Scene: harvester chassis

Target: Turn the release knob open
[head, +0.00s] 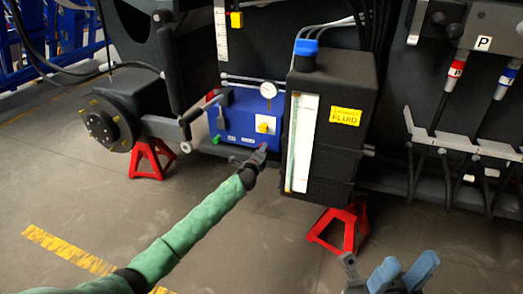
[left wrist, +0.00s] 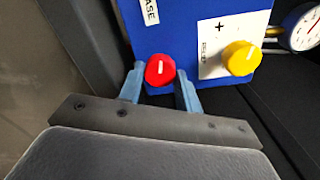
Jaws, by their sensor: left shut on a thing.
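The red knob (left wrist: 160,70) sits at the lower edge of the blue panel (left wrist: 185,30), under a label of which only "ASE" shows. A pale line on its face points up in the left wrist view. My left gripper (left wrist: 160,88) is shut on the red knob, one blue finger on each side. In the head view, my left gripper (head: 259,157) is at the lower front of the blue box (head: 240,115) and mostly hides the knob. My right gripper (head: 404,270) is at the bottom right, its two blue fingers apart, with nothing between them.
A yellow knob (left wrist: 241,58) sits right of the red one, with a gauge (left wrist: 303,27) beyond. In the head view, a black fluid tank (head: 335,120) stands close right of my left gripper. Red stands (head: 152,158) support the chassis. The floor in front is clear.

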